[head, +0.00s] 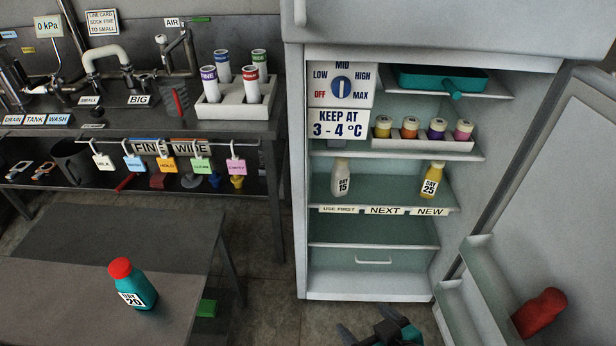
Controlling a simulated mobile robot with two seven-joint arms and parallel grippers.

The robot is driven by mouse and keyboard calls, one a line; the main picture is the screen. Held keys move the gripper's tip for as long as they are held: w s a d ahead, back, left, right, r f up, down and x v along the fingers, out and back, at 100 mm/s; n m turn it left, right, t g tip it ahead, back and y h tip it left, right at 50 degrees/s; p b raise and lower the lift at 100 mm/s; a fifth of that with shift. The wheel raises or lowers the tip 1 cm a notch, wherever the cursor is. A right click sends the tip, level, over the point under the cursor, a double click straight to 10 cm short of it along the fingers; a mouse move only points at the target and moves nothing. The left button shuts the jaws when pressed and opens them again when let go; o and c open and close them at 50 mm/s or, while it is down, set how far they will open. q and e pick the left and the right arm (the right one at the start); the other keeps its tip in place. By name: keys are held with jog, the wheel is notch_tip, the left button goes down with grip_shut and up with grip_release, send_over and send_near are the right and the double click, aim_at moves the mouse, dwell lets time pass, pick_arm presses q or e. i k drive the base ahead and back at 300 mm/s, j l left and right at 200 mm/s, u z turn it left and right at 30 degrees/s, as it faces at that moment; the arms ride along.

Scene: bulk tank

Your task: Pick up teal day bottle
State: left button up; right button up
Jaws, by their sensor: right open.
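The teal day bottle (138,291) has a red cap and a white label reading DAY 20. It stands upright near the right part of a grey table at the lower left. My right gripper (380,328) shows at the bottom edge, in front of the fridge, partly cut off by the frame. It is open and empty, well to the right of the bottle and apart from it. My left gripper is not in view.
The open fridge (370,258) holds a white DAY 15 bottle (340,180) and a yellow DAY 25 bottle (432,180) on a shelf labelled USE FIRST, NEXT, NEW. Its door (555,200) stands open at right, with a red object (538,312) in its bin. A bench (150,130) stands behind the table.

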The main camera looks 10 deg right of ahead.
aim_at(133, 286)
jog(key=k+j+z, duration=0.1)
jog(key=k+z, duration=0.15)
jog(key=k, duration=0.2)
jog(key=k+z, duration=0.25)
jog(key=k, duration=0.25)
